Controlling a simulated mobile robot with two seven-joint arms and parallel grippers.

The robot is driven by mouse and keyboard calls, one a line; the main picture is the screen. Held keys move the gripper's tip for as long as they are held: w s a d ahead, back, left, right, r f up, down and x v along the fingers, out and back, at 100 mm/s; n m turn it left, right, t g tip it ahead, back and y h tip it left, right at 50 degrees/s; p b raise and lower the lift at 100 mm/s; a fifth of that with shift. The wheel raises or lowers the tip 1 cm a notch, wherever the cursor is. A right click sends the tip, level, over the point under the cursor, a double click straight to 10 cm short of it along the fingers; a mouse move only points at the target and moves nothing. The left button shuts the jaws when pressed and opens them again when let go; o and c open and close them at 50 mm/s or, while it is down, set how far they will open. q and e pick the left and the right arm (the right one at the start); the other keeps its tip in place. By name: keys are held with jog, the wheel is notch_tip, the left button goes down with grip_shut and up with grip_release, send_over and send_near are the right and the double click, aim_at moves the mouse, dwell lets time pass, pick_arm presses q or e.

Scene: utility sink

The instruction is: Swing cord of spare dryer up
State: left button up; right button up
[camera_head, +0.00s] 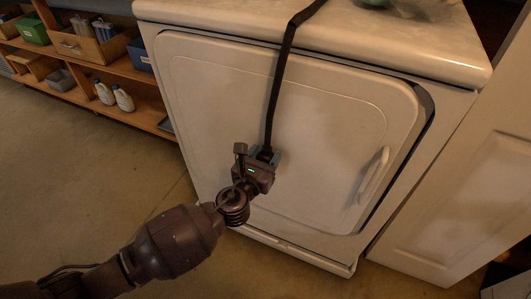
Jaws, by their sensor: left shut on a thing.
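A white dryer (340,120) stands in front of me with its door closed. A dark flat cord (279,85) comes over the top edge and hangs down the front of the door. My left gripper (264,154) is at the lower end of the cord, in front of the door, and is shut on it. The fingertips are small and partly hidden by the gripper body. My right gripper is out of view.
Wooden shelves (135,73) with bins and white bottles (123,98) stand at the left. A white panel (465,190) is close at the right of the dryer. The door handle (374,175) sticks out at right. The floor (90,185) at left is clear.

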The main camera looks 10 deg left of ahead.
pick_arm(q)
jog(key=shift+s+a+r+p, duration=0.15)
jog(key=shift+s+r+p, duration=0.1)
jog(key=shift+r+p, duration=0.25)
jog(key=shift+s+a+r+p, duration=0.1)
jog(key=shift+s+r+p, duration=0.2)
jog(key=shift+p, duration=0.15)
jog(key=p, duration=0.1)
jog(key=s+p, duration=0.1)
jog(key=s+g+p, duration=0.1)
jog(key=shift+s+a+r, duration=0.2)
jog(key=shift+a+r, duration=0.1)
jog(key=shift+a, duration=0.1)
jog(key=s+a+r+g+y+p, duration=0.1)
jog(key=s+p, duration=0.5)
jog(key=p, duration=0.6)
jog(key=s+a+r+g+y+p, duration=0.1)
jog(key=s+a+r+g+p, duration=0.2)
jog(key=s+p, duration=0.4)
jog(key=g+p, duration=0.1)
jog(key=p, duration=0.3)
jog(key=shift+s+a+r+g+p, duration=0.15)
jog(key=shift+s+r+g+p, duration=0.15)
jog(key=shift+g+p, duration=0.1)
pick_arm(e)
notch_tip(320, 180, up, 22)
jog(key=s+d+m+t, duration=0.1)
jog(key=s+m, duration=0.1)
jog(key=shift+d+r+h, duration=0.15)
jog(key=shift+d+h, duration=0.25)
